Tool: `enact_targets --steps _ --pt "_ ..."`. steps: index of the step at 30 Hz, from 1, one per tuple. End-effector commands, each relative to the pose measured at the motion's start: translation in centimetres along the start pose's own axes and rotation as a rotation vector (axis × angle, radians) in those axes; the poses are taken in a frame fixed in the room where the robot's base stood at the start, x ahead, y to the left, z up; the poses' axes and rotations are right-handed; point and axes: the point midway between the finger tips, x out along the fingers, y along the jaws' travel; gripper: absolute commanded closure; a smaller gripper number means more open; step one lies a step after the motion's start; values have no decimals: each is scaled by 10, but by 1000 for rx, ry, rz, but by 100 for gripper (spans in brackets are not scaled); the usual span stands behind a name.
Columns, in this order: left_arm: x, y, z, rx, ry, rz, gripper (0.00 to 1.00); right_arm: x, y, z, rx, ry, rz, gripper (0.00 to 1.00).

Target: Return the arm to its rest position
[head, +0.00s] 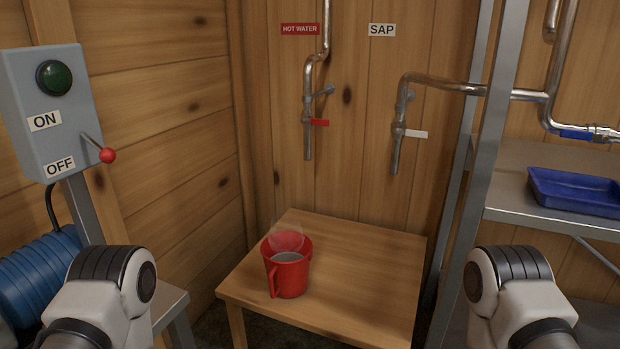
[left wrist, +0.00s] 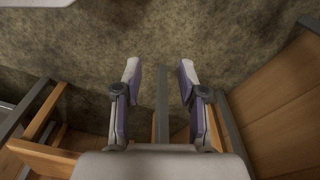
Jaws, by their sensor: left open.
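My left arm shows at the lower left of the head view, bent at a joint, with its gripper out of that picture. In the left wrist view my left gripper (left wrist: 160,82) is open, its two fingers apart with nothing between them, above a mottled floor (left wrist: 150,40). My right arm shows at the lower right of the head view; its gripper is not in view. A red mug (head: 288,272) stands upright on a small wooden table (head: 350,315), apart from both arms, with a faint haze above it.
A grey switch box (head: 82,110) with a red-knobbed lever (head: 108,155) stands at left, above a blue coiled thing (head: 38,270). Hot water (head: 308,140) and sap (head: 396,150) taps hang over the table. A blue tray (head: 575,190) lies on a metal shelf (head: 505,200) at right.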

Motion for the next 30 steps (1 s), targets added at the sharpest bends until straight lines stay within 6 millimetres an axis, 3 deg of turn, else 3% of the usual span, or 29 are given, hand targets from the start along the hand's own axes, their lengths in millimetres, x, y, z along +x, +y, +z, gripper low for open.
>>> enact_targets --steps 1,3,8,15,18,21,30 --pt "-1 -1 18 -2 -87 -8 59 0 0 0 0 0 0 0" --pt "-40 0 12 0 -72 -6 59 -38 0 1 0 -2 0 0" --pt "-89 0 8 1 -70 -6 59 -89 -1 0 0 1 0 0" --pt "-190 2 1 1 -68 -6 59 -190 -1 0 0 0 0 0" --pt "-218 2 -1 1 -68 -6 59 -219 -2 0 0 1 0 0" --pt "-227 2 -1 2 -67 -6 59 -227 -2 0 0 0 0 0" --pt "-226 2 -1 2 -67 -6 59 -226 -2 0 0 0 0 0"
